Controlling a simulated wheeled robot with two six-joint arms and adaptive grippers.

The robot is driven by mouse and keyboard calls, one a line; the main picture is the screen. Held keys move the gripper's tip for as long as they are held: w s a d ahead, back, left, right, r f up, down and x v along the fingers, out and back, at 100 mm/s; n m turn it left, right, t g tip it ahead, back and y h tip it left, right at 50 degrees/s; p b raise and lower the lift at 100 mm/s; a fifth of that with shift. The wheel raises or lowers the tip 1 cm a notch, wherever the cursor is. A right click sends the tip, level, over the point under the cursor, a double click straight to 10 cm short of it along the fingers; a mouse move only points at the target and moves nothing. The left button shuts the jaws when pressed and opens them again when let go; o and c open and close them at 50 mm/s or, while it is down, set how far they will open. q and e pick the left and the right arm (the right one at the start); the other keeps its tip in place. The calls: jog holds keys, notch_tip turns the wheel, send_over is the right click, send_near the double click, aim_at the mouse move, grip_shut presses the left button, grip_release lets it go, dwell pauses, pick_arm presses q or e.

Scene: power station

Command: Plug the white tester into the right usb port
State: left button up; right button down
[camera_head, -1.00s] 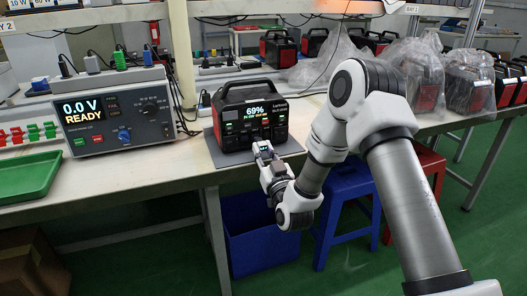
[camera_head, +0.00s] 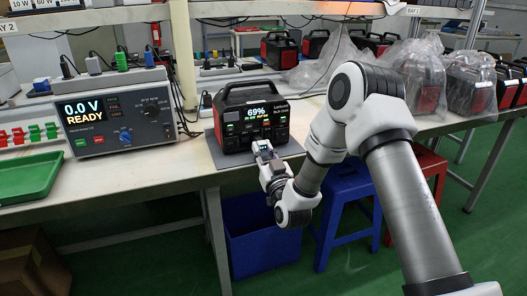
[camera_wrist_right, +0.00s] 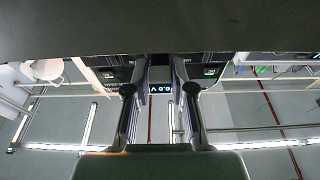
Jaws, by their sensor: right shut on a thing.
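The black and red power station (camera_head: 250,119) stands upright on a grey mat (camera_head: 213,156) on the bench, its lit display reading 69%. Its front ports are too small to tell apart in the head view. My right gripper (camera_head: 262,148) is in front of the station's lower front and shut on the white tester (camera_head: 266,148). A small lit readout on the tester (camera_wrist_right: 161,88) shows between the fingers (camera_wrist_right: 160,85) in the right wrist view. Green-lit port areas (camera_wrist_right: 210,72) show beyond the fingers. The tester's plug end is hidden, so contact with a port cannot be told. My left gripper is out of view.
A bench supply (camera_head: 118,113) reading 0.0 V READY stands left of the station, with a green tray (camera_head: 28,176) at far left. Bagged power stations (camera_head: 418,75) stand to the right. A blue bin (camera_head: 258,238) and blue stool (camera_head: 345,195) are below the bench edge.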

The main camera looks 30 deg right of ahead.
jog(key=shift+w, duration=0.15)
dwell(0.4)
jog(key=c, duration=0.9)
grip_release()
jog(key=v, duration=0.7)
jog(key=shift+s, duration=0.2)
jog(key=shift+f, duration=0.15)
